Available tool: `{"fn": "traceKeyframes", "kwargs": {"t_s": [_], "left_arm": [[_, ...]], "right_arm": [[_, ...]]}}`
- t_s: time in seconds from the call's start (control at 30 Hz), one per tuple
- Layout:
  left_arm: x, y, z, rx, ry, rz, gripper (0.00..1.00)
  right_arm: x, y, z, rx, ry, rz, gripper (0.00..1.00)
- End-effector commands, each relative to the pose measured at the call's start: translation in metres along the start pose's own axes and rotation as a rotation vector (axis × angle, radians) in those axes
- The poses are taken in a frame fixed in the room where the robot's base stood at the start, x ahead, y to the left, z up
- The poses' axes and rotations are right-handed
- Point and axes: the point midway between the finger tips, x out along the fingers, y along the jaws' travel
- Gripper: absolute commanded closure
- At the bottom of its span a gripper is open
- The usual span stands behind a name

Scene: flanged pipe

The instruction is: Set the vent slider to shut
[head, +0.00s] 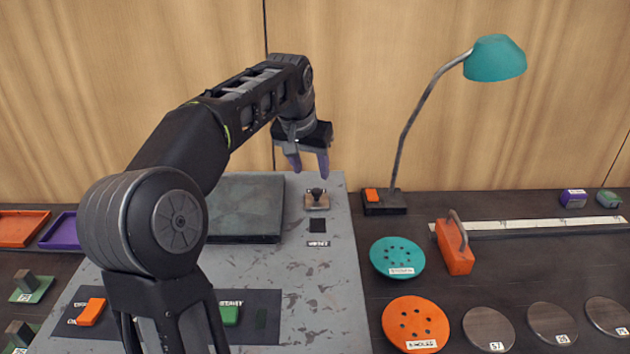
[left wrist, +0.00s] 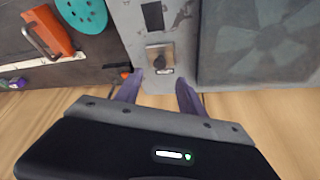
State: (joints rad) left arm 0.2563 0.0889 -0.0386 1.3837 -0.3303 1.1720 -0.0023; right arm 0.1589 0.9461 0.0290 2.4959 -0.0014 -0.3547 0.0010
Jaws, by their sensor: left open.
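My left gripper (head: 308,164) is open and empty, its two purple fingers pointing down near the back of the grey panel (head: 325,280). Just below and in front of it is a tan plate with a dark knob (head: 317,198), which could be the vent slider. A black square (head: 318,225) and a small label lie in front of that plate. In the left wrist view the knob (left wrist: 160,62) shows just beyond the gap between the fingers (left wrist: 158,88), apart from them. I cannot read a vent label. My right gripper is not in view.
A raised grey fan cover (head: 245,208) lies left of the knob, partly behind my arm. An orange control (head: 91,312) and a green one (head: 229,314) sit at the panel's front. A teal lamp (head: 494,60) stands to the right, near several discs.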

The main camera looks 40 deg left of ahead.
Motion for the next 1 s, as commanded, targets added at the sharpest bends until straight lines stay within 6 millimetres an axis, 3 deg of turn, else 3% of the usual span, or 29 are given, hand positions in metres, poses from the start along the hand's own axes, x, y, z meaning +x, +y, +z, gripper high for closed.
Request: {"fn": "traceKeyframes", "kwargs": {"t_s": [0.27,0.7,1.0], "left_arm": [[0.006,0.000,0.000,0.000,-0.001,0.000,0.53],[0.066,0.000,0.000,0.000,-0.002,0.000,0.53],[0.079,0.000,0.000,0.000,0.001,0.001,0.53]], "right_arm": [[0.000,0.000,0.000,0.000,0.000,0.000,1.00],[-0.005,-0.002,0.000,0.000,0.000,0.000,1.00],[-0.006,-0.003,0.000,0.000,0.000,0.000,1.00]]}}
